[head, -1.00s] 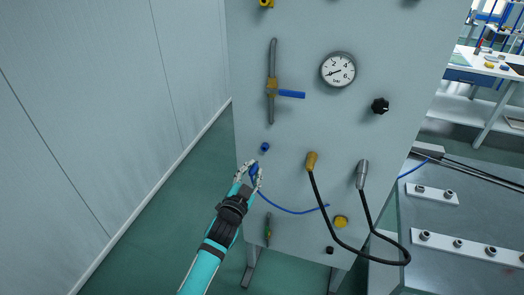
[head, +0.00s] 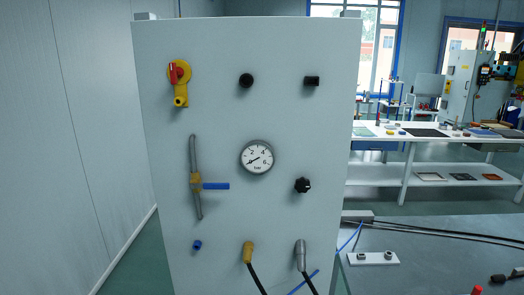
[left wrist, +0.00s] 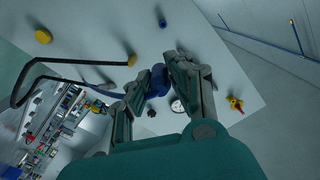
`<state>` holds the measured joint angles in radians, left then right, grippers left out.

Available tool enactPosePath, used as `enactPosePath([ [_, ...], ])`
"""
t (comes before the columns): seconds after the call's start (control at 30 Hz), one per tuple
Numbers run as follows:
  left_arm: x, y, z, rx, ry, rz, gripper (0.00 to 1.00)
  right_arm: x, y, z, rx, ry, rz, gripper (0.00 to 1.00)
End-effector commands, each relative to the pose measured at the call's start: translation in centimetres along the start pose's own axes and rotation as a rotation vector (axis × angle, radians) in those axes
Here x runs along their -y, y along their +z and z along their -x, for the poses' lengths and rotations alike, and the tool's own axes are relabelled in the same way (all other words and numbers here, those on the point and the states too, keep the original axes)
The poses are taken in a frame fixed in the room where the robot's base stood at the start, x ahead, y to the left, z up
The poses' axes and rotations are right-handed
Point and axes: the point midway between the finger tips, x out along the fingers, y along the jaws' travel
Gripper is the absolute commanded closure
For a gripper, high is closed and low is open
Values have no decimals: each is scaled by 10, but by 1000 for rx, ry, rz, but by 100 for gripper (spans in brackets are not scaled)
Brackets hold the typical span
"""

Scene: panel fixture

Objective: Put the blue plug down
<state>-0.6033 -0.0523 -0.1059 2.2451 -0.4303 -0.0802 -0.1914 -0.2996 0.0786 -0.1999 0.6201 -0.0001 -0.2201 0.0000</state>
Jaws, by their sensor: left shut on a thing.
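In the left wrist view my left gripper (left wrist: 157,78) is shut on the blue plug (left wrist: 157,84), which sits between the two fingers; the fingers hide part of it. The plug is in front of the grey panel (left wrist: 100,22), and I cannot tell how far from it. In the head view neither gripper shows and the plug is out of frame. A piece of blue cable (head: 305,282) shows low in the head view. A small blue fitting (head: 197,245) is on the panel's lower left; a blue fitting (left wrist: 162,22) also shows in the left wrist view.
The panel carries a gauge (head: 257,158), a blue-handled valve (head: 214,186), a yellow switch with a red handle (head: 179,80) and black knobs. A yellow connector (head: 248,252) and a grey connector (head: 300,254) have black cables hanging. A metal bench (head: 430,255) stands at right.

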Motion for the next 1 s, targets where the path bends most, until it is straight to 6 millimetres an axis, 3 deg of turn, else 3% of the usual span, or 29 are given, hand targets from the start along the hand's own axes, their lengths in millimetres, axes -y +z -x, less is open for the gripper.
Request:
enactPosePath([
  [0.1, 9, -8, 28, 9, -13, -4, 100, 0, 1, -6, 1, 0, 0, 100],
  [0.3, 18, -16, 42, 13, -23, -8, 100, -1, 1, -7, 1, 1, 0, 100],
  [0.67, 16, -27, 39, -14, 9, -12, 100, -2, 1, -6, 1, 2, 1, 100],
  [1.0, -9, -87, 22, -156, 249, -17, 100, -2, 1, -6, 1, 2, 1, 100],
])
